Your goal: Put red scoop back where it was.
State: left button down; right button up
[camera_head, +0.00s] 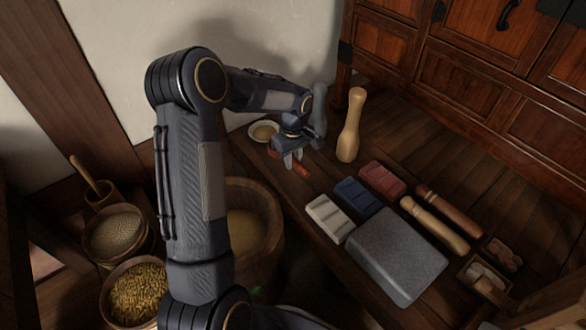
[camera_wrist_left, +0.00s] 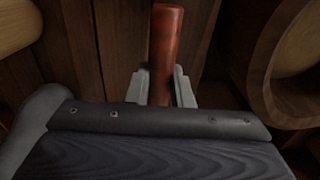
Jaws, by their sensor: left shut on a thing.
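My left gripper (camera_head: 294,161) is at the far end of the dark wooden bench, shut on the red scoop (camera_head: 302,169). Only short red parts of the scoop show beside the fingers in the head view. In the left wrist view the red handle (camera_wrist_left: 167,40) stands between the two grey fingertips (camera_wrist_left: 161,88) of the gripper; the scoop's bowl end is hidden there. I cannot tell whether the scoop touches the bench. My right gripper is not in view.
A pale dish (camera_head: 263,131) is just behind the gripper and a wooden pestle (camera_head: 351,125) stands right of it. White (camera_head: 329,217), blue (camera_head: 357,196) and red (camera_head: 382,181) blocks and a grey slab (camera_head: 398,255) lie nearer. A wooden tub (camera_head: 275,215) is below my arm.

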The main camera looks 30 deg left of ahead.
aim_at(293, 174)
pick_arm(q)
jog(key=shift+w+a+f+b, duration=0.15)
jog(key=shift+f+b, duration=0.1)
jog(key=shift+f, duration=0.45)
jog(key=shift+w+f+b, duration=0.1)
jog(key=shift+f+b, duration=0.15)
jog(key=shift+f, duration=0.4)
jog(key=shift+w+a+f+b, duration=0.15)
jog(key=shift+f+b, duration=0.1)
jog(key=shift+f, duration=0.45)
jog(key=shift+f, duration=0.2)
jog(key=c, duration=1.3)
grip_release()
jog(key=shift+r, duration=0.15)
